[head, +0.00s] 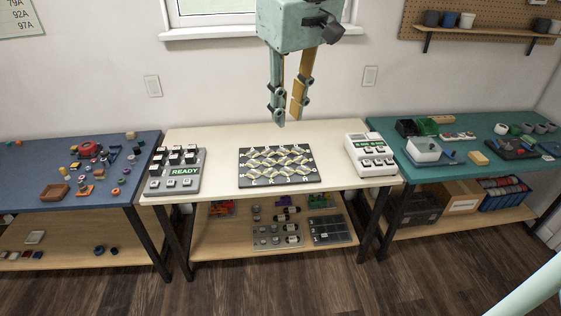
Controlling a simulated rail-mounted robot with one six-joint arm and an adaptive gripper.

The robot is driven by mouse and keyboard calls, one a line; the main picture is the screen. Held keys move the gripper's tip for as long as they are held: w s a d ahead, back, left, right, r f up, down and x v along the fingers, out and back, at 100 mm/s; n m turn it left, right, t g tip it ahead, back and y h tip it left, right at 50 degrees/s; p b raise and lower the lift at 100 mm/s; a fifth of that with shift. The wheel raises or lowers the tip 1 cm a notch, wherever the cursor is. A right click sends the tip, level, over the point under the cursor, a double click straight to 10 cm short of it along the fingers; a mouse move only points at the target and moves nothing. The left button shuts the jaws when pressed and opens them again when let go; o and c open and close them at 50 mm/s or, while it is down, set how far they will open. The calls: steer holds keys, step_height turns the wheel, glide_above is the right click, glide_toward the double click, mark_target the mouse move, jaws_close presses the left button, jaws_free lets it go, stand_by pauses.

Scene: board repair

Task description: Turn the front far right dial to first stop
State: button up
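A dark board (276,180) lies on the middle of the cream table, with yellow and pale striped pieces and small light markings along its front edge. No dial can be made out clearly on it at this size. My gripper (288,118) hangs above and behind the board, pointing down. Its one greenish and one yellow finger stand a little apart with nothing visible between them. It touches nothing that I can see. A grey panel (277,236) with round knob-like parts lies on the shelf below the table; which way they point is too small to tell.
A button box reading READY (184,171) stands left of the board and a white button unit (371,163) right of it, on the cream table (222,142). Blue (20,180) and teal (545,125) tables flank it, cluttered with small parts. The air around my gripper is clear.

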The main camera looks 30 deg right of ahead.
steer(key=w+d+f+n, duration=0.1)
steer(key=w+d+f, duration=0.2)
steer(key=w, duration=0.3)
steer(key=w+d+f, duration=0.2)
steer(key=w+d, duration=0.1)
steer(key=w, duration=0.4)
steer(key=n+g+p, duration=0.1)
steer(key=n+g, duration=0.1)
steer(key=g, duration=0.1)
glide_above(303, 166)
step_height(303, 166, down, 29)
steer(key=shift+d+f, duration=0.1)
steer(key=shift+f, duration=0.05)
steer(key=shift+f, duration=0.2)
steer(key=shift+f+b, duration=0.7)
steer(key=shift+f, duration=6)
jaws_close()
